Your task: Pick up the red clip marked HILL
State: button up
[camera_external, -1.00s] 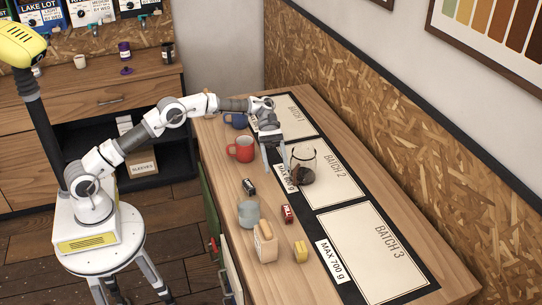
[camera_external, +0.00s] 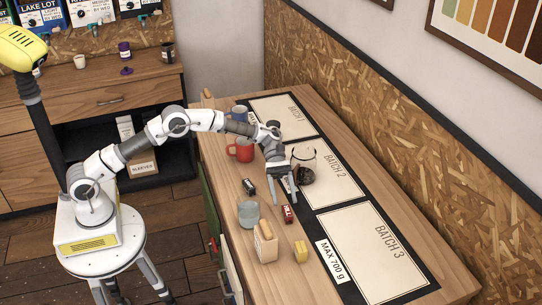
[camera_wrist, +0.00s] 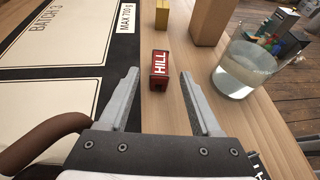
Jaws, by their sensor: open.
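The red clip (camera_wrist: 159,70), marked HILL in white, lies on the wooden counter. In the wrist view it sits between and just beyond my open fingertips. In the external view the red clip (camera_external: 288,214) is just in front of my gripper (camera_external: 284,199), beside the dark edge of the batch mat. My gripper (camera_wrist: 160,75) is open and empty, with its fingers pointing down toward the clip. I cannot tell the exact height of the fingertips above the counter.
A glass of cloudy water (camera_external: 248,211), a black clip (camera_external: 249,187), a wooden block (camera_external: 265,244) and a yellow block (camera_external: 300,251) stand nearby. A red mug (camera_external: 241,150) is farther back. The Batch 3 panel (camera_external: 372,252) is clear.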

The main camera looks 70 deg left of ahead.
aim_at(286, 207)
jog(key=x, duration=0.5)
jog(key=shift+d+f+b, duration=0.15)
jog(key=shift+d+b, duration=0.2)
jog(key=shift+b, duration=0.05)
grip_shut()
